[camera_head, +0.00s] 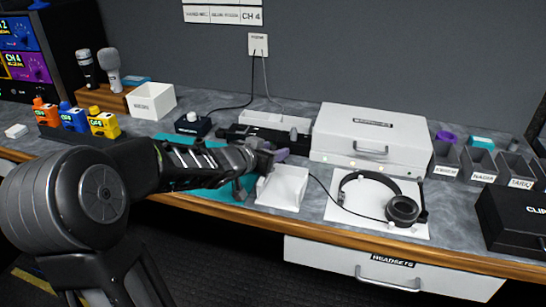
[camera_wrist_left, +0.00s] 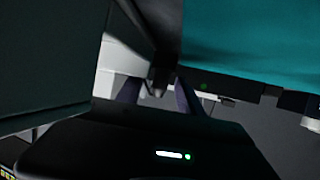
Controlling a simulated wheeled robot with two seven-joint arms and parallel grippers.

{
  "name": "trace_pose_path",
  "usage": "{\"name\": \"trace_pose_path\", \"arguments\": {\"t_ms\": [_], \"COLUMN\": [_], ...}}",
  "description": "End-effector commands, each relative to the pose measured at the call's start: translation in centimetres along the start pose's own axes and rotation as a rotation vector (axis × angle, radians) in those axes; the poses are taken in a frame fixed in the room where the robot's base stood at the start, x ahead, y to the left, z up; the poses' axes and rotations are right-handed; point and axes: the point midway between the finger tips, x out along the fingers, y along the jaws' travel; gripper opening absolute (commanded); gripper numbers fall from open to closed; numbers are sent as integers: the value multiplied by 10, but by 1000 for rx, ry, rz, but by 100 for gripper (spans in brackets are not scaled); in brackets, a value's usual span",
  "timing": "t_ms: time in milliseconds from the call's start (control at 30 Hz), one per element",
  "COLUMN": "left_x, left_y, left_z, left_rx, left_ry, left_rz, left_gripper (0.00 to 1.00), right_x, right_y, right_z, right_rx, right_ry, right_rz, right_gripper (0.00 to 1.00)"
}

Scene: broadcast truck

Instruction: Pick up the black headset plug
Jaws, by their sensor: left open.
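A black headset (camera_head: 402,209) lies on a white mat (camera_head: 345,213) at the right. Its thin black cable (camera_head: 322,186) runs left towards a white holder (camera_head: 284,190). I cannot clearly make out the plug at the cable's end; my gripper may hide it. My left gripper (camera_head: 264,170) is open beside the holder's upper left side, one finger near its back. In the left wrist view the dark fingers (camera_wrist_left: 158,96) are apart, with a small grey-black piece (camera_wrist_left: 156,84) between them that may be the plug. That view is dark and blurred. My right gripper is out of view.
A white case (camera_head: 370,138) stands behind the headset. A teal mat (camera_head: 207,194) lies under my left arm. Small labelled bins (camera_head: 480,163) and a black box (camera_head: 515,217) are at the right. The wooden counter edge (camera_head: 300,230) runs in front.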

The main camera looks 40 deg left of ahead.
Motion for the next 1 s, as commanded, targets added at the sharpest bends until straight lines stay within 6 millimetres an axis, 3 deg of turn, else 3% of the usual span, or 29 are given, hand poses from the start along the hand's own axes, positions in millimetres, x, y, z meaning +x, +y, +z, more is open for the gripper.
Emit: {"name": "trace_pose_path", "arguments": {"t_ms": [600, 1000], "left_x": [1, 1], "left_y": [0, 0], "left_z": [-1, -1], "left_rx": [0, 0], "left_ry": [0, 0], "left_rz": [0, 0], "left_gripper": [44, 11], "right_x": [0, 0], "right_y": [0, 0], "right_z": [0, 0], "right_rx": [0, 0], "right_ry": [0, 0], "right_rz": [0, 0], "right_gripper": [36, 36]}}
